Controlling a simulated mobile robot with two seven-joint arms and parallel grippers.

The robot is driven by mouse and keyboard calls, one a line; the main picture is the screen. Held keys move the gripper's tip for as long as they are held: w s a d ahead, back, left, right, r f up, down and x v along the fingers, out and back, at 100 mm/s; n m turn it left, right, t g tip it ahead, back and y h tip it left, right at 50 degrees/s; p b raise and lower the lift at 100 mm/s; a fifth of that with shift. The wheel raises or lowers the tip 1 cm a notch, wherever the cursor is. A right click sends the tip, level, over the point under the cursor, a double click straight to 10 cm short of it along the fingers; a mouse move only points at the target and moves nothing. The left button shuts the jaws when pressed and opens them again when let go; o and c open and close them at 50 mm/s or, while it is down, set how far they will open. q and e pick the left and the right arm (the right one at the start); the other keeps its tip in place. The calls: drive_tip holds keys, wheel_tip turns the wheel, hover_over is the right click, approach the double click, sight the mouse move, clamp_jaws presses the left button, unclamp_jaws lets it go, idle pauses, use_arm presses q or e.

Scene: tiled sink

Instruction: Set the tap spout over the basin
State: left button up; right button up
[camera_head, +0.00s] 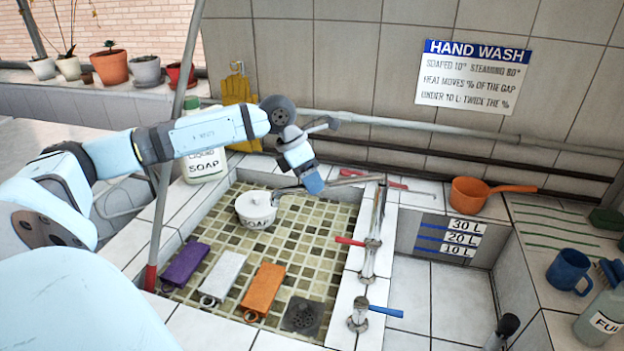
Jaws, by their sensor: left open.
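The tap is a metal pipe assembly (369,262) on the tiled divider right of the basin, with a red lever (350,241) and a blue lever (386,311). A grey spout (352,181) runs left from the top of its post, toward the back of the tiled basin (325,225). My left gripper (303,186) is open at the spout, above the back of the basin, and hides part of it. A grey piece shows left of the gripper; I cannot tell if it is spout or finger. Contact is unclear. My right gripper is out of view.
A soap bottle (206,165) stands behind left. An orange pan (470,195) sits back right.

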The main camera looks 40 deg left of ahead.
use_arm(q)
drive_tip(key=shift+w+d+f, duration=0.1)
drive_tip(key=shift+f, duration=0.1)
clamp_jaws()
idle(0.3)
